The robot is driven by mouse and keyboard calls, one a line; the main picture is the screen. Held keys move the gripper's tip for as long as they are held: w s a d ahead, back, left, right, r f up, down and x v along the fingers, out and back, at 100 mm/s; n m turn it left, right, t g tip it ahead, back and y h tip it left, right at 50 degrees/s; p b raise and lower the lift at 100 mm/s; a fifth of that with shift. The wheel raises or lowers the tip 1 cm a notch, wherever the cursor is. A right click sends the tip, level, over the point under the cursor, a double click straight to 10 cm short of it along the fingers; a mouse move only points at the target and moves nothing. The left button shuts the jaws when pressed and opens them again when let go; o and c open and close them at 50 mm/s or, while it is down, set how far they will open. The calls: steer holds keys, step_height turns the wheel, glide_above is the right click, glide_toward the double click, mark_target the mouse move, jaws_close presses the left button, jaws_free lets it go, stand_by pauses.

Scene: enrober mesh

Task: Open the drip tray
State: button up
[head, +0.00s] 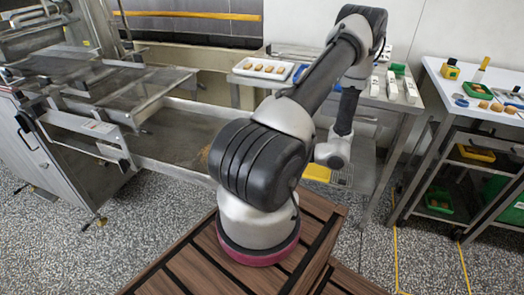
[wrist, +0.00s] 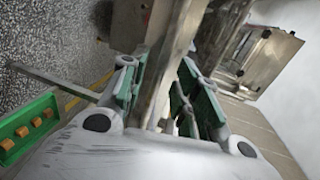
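The enrober (head: 95,120) stands at the left in the head view, with a wide grey mesh on top. A flat grey metal tray (head: 175,140), which looks like the drip tray, lies low beneath the mesh; my arm covers its right end.
A metal table (head: 415,105) behind my arm holds a white tray of brown pieces (head: 263,68). A white-topped table (head: 440,75) at the right carries tools and a green tray (head: 478,91). Speckled floor (head: 120,240) is free at the lower left.

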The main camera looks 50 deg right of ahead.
steer(key=v, duration=0.9)
